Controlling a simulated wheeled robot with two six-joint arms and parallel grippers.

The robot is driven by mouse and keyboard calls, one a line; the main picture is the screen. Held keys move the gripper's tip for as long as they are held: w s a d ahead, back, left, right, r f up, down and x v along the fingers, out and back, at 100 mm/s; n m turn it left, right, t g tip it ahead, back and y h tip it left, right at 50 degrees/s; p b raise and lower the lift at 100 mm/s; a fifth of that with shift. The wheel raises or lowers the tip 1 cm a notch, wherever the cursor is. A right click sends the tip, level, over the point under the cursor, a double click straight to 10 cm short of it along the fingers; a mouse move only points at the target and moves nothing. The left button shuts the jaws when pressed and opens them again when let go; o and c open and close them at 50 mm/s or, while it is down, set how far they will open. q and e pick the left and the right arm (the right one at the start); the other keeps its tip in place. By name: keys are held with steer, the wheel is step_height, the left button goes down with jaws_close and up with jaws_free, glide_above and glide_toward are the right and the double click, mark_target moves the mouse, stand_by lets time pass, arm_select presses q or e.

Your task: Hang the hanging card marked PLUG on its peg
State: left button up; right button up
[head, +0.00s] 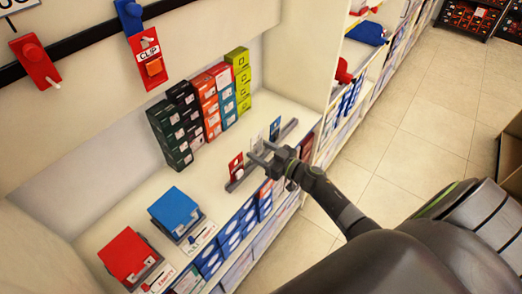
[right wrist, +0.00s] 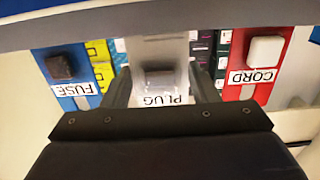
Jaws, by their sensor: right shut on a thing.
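The grey-white hanging card marked PLUG (right wrist: 160,78) is between the two fingers of my right gripper (right wrist: 158,88) in the right wrist view, its lettering upside down. My right gripper (head: 258,154) is shut on it, over the grey rack bar (head: 288,130) on the shelf in the head view. I cannot tell whether the card is clear of the rack. PLUG's own peg cannot be made out. My left gripper is not in view.
A red CORD card (right wrist: 260,60) and a blue FUSE card (right wrist: 66,75) flank the PLUG card. A red CLIP card (head: 149,62) hangs on the wall rail. Stacked boxes (head: 185,120) stand behind. Blue (head: 174,212) and red (head: 127,254) items sit at the shelf front.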

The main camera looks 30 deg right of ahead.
steer(key=shift+r+p, duration=1.05)
steer(key=shift+r, duration=0.15)
steer(key=r+p+v, duration=0.1)
steer(key=p+v, duration=0.2)
steer(key=v, duration=0.7)
steer(key=shift+r+p, duration=0.15)
steer(key=shift+p, duration=0.25)
steer(key=shift+r, duration=0.1)
